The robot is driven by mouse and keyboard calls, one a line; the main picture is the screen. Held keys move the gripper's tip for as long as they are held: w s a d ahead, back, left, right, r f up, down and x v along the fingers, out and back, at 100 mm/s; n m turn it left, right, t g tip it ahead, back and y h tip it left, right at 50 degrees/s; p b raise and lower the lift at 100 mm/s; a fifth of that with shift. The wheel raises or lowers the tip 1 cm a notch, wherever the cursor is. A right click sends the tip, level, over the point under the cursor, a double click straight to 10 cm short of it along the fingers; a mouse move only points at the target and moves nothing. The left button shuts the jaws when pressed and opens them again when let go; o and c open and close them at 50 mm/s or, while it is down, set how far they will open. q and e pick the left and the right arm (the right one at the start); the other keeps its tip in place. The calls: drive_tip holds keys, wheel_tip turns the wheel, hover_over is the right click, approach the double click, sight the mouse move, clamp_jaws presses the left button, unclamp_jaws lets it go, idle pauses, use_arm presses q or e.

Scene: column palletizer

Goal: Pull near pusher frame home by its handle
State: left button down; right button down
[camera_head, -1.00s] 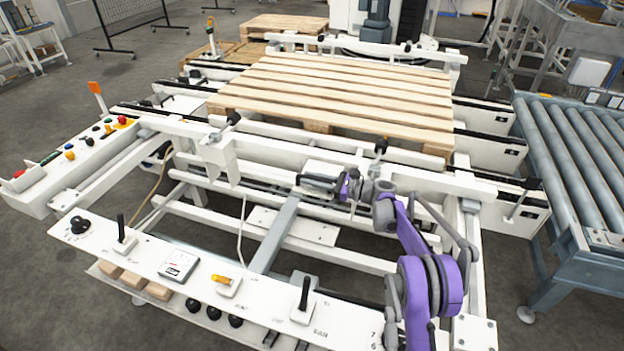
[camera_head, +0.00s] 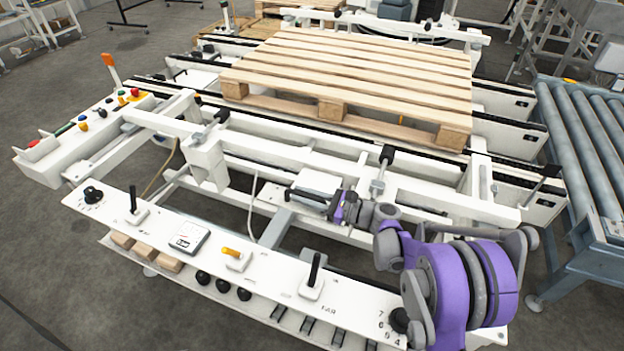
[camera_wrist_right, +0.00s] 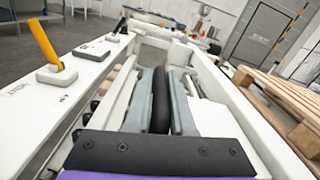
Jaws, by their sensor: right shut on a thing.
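The near pusher frame (camera_head: 455,204) is a white beam assembly between the wooden pallet and the control panel. My right gripper (camera_head: 318,203) is at its middle, shut on the black handle (camera_head: 300,195). In the right wrist view the dark handle (camera_wrist_right: 161,100) stands between the two grey fingers (camera_wrist_right: 160,108). The gripper and arm hide part of the frame. A clear gap shows between the frame and the pallet. My left gripper is not in view.
The wooden pallet (camera_head: 350,75) lies on the conveyor behind the frame. The white control panel (camera_head: 170,222), with levers and knobs, stands in front, close to my arm. A roller conveyor (camera_head: 585,150) is at the right. A button box (camera_head: 75,148) is at the left.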

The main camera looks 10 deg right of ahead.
drive_tip(key=s+a, duration=0.1)
drive_tip(key=s, duration=0.1)
drive_tip(key=shift+s+a, duration=0.3)
drive_tip(key=shift+a, duration=0.05)
drive_tip(key=shift+f, duration=0.1)
drive_tip(key=c, duration=0.8)
unclamp_jaws()
drive_tip(key=shift+s+a, duration=0.1)
drive_tip(key=shift+s, duration=0.05)
drive_tip(key=shift+d, duration=0.25)
drive_tip(key=v, duration=1)
drive_tip(key=shift+s, duration=0.2)
drive_tip(key=shift+d, duration=0.15)
